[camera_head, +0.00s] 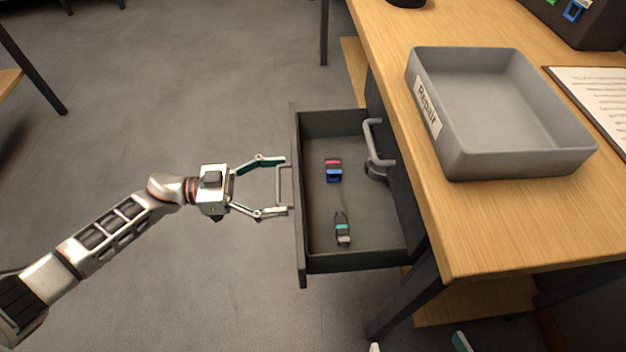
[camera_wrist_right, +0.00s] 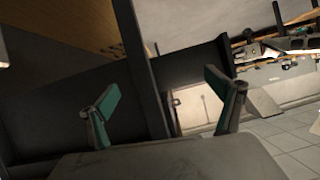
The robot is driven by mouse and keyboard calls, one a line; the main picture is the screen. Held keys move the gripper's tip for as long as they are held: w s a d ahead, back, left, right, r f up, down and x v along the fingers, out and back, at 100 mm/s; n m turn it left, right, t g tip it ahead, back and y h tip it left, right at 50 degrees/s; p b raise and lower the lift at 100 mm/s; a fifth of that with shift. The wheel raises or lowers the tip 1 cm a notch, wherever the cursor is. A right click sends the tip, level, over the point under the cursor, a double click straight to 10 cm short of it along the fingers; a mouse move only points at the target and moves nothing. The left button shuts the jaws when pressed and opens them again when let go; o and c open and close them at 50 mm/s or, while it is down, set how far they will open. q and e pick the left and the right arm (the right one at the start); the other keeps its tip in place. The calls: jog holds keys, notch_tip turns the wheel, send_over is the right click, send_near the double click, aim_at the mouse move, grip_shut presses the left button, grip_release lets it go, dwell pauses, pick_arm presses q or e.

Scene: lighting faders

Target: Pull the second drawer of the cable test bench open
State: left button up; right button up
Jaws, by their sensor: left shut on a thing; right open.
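The open drawer (camera_head: 375,235) is a dark grey box pulled well out of the bench (camera_head: 447,215). It sits below another drawer front, which is closed and has a curved grey handle (camera_head: 376,142). My right gripper (camera_wrist_right: 163,98) is open and empty in the right wrist view, near dark bench framing. Only its fingertips show at the bottom edge of the head view.
In the drawer lie a red and blue connector (camera_head: 333,171) and a dark connector with a teal band (camera_head: 342,229). A grey tray labelled Repair (camera_head: 515,164) and a paper sheet (camera_head: 600,95) are on the wooden top.

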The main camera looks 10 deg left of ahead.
pick_arm(q)
jog(key=b+v, duration=0.2)
jog(key=v, duration=1.7)
jog(key=shift+s, duration=0.2)
pick_arm(e)
jog(key=a, duration=0.1)
jog(key=s+a+m, duration=0.1)
jog(key=a+f+m, duration=0.1)
jog(key=shift+s+y, duration=0.15)
jog(key=shift+y, duration=0.15)
pick_arm(q)
jog(key=shift+d+f, duration=0.1)
jog(key=shift+f, duration=0.05)
pick_arm(e)
jog(key=shift+r, duration=0.1)
pick_arm(q)
jog(key=o, duration=1.3)
jog(key=shift+c, duration=0.2)
jog(key=shift+w, duration=0.1)
jog(key=v, duration=1.2)
